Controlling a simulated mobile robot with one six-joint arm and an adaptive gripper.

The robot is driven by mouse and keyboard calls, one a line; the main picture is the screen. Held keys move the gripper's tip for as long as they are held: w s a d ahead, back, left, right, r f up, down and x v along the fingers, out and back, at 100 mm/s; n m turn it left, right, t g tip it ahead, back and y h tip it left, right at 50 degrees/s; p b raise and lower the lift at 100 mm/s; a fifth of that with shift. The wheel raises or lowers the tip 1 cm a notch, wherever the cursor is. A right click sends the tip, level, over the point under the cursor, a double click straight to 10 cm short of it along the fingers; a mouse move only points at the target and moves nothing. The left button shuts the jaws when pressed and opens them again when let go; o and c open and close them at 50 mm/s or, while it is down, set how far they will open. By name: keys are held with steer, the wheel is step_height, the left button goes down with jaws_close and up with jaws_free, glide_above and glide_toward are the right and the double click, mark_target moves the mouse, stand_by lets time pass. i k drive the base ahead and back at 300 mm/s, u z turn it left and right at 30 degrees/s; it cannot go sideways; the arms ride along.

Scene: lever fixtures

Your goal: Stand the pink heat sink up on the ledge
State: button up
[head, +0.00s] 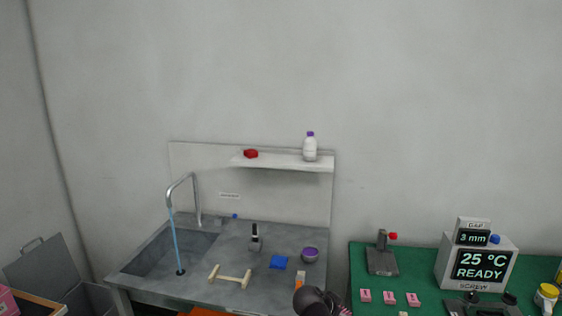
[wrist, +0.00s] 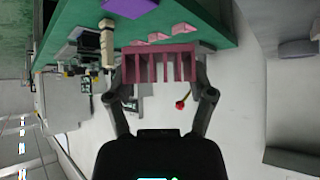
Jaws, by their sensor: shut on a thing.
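The pink heat sink (wrist: 160,64), a dark pink finned block, is between the fingertips of my gripper (wrist: 162,75) in the wrist view. My gripper is shut on it, a finger at either end, with the fins pointing toward the palm. In the head view my gripper (head: 318,302) is at the bottom edge, and only a striped pink bit of the heat sink (head: 345,311) shows. A white wall shelf (head: 285,163), the only ledge-like surface I make out, is above the sink counter, well apart from my gripper. It bears a red object (head: 251,153) and a purple-capped white bottle (head: 310,148).
The grey counter (head: 225,262) holds a faucet (head: 184,190), a blue block (head: 278,262) and a purple bowl (head: 310,255). The green table (head: 360,260) at right holds small pink blocks (head: 389,298), a red-knobbed fixture (head: 382,258) and a display box (head: 478,265). The shelf's middle is clear.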

mark_target(279, 158)
steer(key=i, duration=0.95)
